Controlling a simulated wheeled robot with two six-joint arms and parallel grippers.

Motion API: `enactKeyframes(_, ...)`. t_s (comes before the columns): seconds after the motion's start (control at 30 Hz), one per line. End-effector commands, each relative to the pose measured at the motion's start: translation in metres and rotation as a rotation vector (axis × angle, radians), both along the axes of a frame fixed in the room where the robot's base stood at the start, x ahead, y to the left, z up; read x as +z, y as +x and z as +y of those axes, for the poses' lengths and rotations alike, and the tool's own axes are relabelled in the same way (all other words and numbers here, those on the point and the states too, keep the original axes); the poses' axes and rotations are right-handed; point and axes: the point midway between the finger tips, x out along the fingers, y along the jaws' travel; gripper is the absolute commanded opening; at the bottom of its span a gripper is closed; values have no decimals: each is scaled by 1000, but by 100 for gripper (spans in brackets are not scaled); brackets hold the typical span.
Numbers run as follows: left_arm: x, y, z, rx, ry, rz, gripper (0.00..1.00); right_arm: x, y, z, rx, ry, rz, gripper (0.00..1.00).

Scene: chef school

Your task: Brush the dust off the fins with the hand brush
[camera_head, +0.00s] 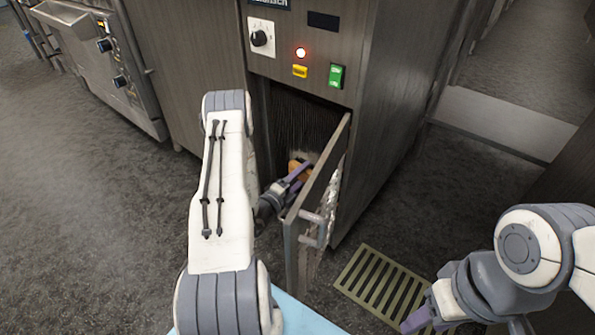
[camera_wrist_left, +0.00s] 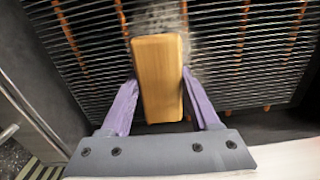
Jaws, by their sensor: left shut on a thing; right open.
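The hand brush is a wooden block, seen in the left wrist view (camera_wrist_left: 158,80) and as a small orange-brown patch in the head view (camera_head: 295,165). My left gripper (camera_head: 293,182) is shut on it inside the open cabinet bay; its purple fingers flank the block in the wrist view (camera_wrist_left: 164,105). The fins (camera_head: 300,120) are dark, closely spaced slats, with orange-brown tubes showing behind them in the wrist view (camera_wrist_left: 240,60). Grey dust (camera_wrist_left: 204,48) lies on the fins around the brush's far end. The bristles are hidden. My right gripper (camera_head: 428,312) is open and empty at the lower right.
The hinged cabinet door (camera_head: 320,180) stands open just right of my left gripper, its handle (camera_head: 315,228) facing outward. A slotted floor grate (camera_head: 380,285) lies at front right. Floor at left is clear.

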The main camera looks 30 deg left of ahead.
Motion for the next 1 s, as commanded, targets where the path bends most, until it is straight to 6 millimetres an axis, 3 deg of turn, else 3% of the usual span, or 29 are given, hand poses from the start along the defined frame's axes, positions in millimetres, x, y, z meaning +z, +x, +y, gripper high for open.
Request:
enactKeyframes(0.5,1,-4,-38,-6,1,-2,18,13,0,0,0,0,0,50)
enactKeyframes(0.7,2,-4,-41,-3,2,-2,18,15,0,0,0,0,0,50)
enactKeyframes(1.0,21,-1,-41,-4,3,-4,18,34,0,0,0,0,0,50)
